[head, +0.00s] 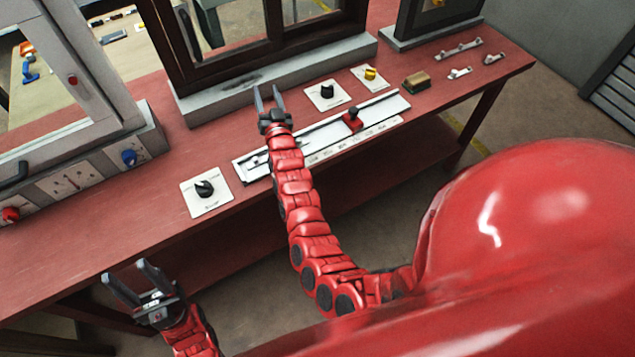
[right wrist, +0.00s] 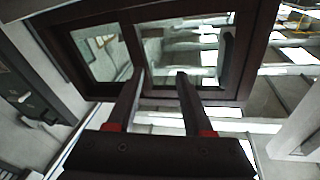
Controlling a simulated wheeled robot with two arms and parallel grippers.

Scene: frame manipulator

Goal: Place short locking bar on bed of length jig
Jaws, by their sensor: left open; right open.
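The length jig (head: 244,172) is a long white bed with a dark slot and a red slider block (head: 353,118), lying along the front of the red bench. Small silver bars lie at the bench's right: a longer one (head: 459,49) and two short ones, one nearer (head: 459,73) and one at the edge (head: 494,59); I cannot tell which is the short locking bar. My right gripper (head: 268,92) is open and empty above the jig's left part; its fingers also show in the right wrist view (right wrist: 161,78). My left gripper (head: 127,272) is open and empty before the bench's front.
Dark window frames on a grey base (head: 245,86) stand behind the jig. Knob plates (head: 205,190) sit left of and behind it. A brass-coloured block (head: 416,82) lies right of the jig. Some clear bench lies around the silver bars.

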